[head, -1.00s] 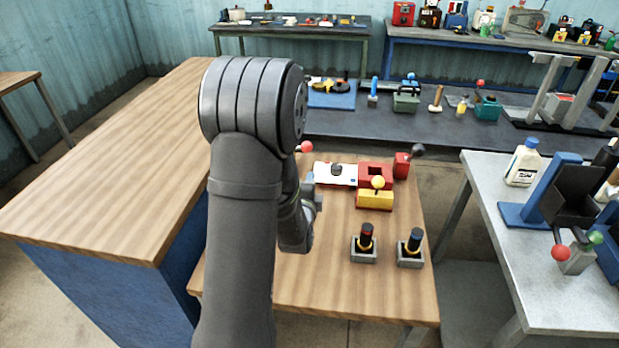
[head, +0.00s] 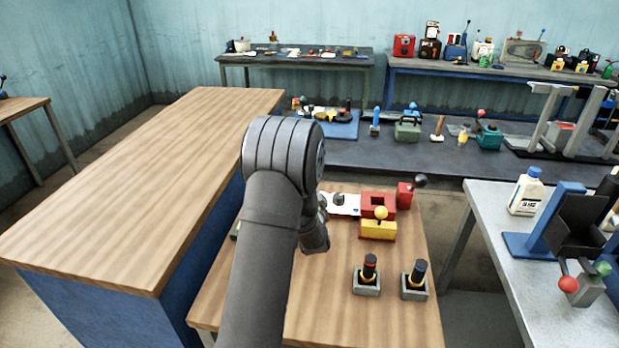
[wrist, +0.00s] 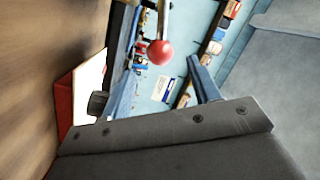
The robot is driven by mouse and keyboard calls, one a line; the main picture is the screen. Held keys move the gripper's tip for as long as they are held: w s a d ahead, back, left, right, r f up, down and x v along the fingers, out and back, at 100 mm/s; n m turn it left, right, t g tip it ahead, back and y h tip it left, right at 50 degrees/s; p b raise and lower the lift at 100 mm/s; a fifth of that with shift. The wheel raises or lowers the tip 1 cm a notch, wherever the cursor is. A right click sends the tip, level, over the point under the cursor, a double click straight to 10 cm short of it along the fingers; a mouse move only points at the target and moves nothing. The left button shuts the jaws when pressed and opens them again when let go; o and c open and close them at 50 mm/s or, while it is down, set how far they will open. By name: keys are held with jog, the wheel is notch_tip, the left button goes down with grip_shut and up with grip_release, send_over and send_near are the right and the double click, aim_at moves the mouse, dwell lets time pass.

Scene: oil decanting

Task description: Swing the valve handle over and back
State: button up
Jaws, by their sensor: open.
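A lever with a red ball knob (wrist: 160,52) on a pale stem shows in the wrist view, in line with the gap between my gripper's fingers. I take it for the valve handle. I cannot tell whether the fingers touch it. My gripper (wrist: 165,78) is open, with one finger on each side of the ball in the picture. A white panel with red edges (wrist: 88,88) and a dark knob (wrist: 98,103) lie at the left of that view. In the head view my arm hides the handle and most of the gripper; the white panel (head: 345,204) shows right of it.
A red box (head: 378,206), a yellow box (head: 378,230) with a yellow ball, and a red box with a black-knobbed lever (head: 405,195) stand nearby. Two grey-based sticks (head: 367,283) (head: 415,288) stand nearer. The wooden bench front (head: 300,320) is clear.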

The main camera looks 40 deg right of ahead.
jog(key=x, duration=0.7)
jog(key=shift+w+d, duration=0.1)
jog(key=shift+w, duration=0.05)
jog(key=shift+c, duration=0.3)
grip_shut()
